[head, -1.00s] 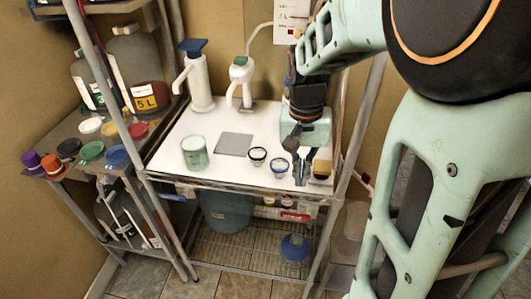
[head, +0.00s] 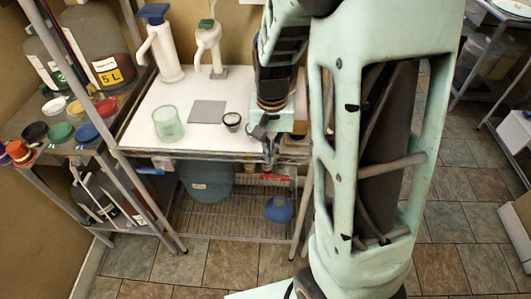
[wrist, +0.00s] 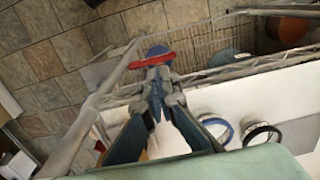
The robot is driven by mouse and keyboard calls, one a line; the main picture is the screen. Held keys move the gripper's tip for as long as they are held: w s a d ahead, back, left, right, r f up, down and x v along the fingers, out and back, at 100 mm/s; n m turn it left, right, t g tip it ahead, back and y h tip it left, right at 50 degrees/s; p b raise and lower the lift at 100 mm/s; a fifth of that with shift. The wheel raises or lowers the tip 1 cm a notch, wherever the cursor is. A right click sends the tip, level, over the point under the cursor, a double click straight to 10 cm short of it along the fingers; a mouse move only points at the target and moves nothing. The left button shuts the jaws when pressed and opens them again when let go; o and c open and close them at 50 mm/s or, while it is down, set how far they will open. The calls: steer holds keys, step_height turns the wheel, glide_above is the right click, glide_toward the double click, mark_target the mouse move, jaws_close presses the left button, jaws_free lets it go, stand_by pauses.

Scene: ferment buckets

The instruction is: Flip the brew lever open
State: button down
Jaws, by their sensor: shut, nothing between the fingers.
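A red lever-like handle (head: 276,178) sits under the front edge of the white-topped table; it also shows in the wrist view (wrist: 152,60), just beyond my fingertips. A blue handle (head: 150,171) sticks out under the table's front left. I cannot tell for sure which is the brew lever; no label is readable. My gripper (head: 268,150) is at the table's front edge, pointing down, shut and empty. In the wrist view its fingertips (wrist: 156,82) meet close to the red handle; whether they touch it is unclear.
A blue bucket (head: 207,182) and a blue round vessel (head: 279,209) are below the table. On top are a green cup (head: 168,123), a grey pad (head: 207,111) and a black-rimmed cup (head: 232,121). A blue-rimmed cup (wrist: 216,130) is close to my gripper.

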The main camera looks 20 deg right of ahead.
mark_target(270, 176)
step_height(270, 176, down, 6)
steer(key=shift+f, duration=0.2)
steer(key=shift+a, duration=0.1)
stand_by(0.5)
